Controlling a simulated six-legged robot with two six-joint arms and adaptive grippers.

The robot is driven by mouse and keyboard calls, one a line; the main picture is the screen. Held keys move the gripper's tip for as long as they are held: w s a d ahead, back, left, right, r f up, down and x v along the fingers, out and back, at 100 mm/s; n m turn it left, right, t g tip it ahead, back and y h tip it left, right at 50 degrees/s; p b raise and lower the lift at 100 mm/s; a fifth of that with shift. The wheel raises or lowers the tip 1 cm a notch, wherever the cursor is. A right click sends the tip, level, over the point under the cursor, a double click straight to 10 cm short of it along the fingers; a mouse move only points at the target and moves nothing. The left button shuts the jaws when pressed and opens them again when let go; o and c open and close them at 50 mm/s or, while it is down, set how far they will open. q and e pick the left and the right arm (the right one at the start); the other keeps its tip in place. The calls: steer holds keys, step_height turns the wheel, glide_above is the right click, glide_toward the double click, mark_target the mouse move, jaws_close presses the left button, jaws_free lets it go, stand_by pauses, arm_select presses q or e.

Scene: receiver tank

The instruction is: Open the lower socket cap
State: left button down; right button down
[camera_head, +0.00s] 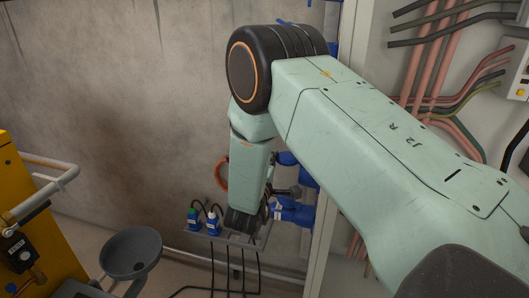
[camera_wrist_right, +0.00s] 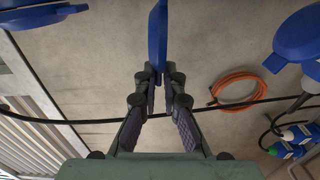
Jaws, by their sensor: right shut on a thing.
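In the right wrist view, my right gripper (camera_wrist_right: 158,78) is shut on a blue cap (camera_wrist_right: 158,35), which shows nearly edge-on between the fingertips. In the head view, my right arm reaches down to a blue lower socket (camera_head: 291,211) on the side of the cabinet. The gripper itself is dark and mostly hidden by my wrist there. A blue upper socket (camera_head: 287,158) shows above it, partly behind my arm. How far the held cap stands open cannot be told. My left gripper is in neither view.
An orange hose coil (camera_wrist_right: 236,90) hangs on the wall, with a black cable (camera_wrist_right: 80,121) near it. Blue and green plugs (camera_head: 194,215) stand on a small shelf. A grey bowl (camera_head: 131,252) and yellow machine (camera_head: 30,220) are at left. Cables (camera_head: 440,100) line the cabinet.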

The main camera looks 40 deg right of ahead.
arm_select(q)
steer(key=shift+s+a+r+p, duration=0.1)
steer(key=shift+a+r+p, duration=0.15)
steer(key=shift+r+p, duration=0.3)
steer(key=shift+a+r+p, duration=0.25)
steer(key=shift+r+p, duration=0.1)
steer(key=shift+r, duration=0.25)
arm_select(e)
steer(key=f+n, duration=0.1)
steer(key=n, duration=0.2)
steer(key=shift+f, duration=0.35)
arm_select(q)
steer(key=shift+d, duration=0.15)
arm_select(e)
steer(key=c, duration=1.5)
jaws_free()
steer(key=shift+f, duration=0.1)
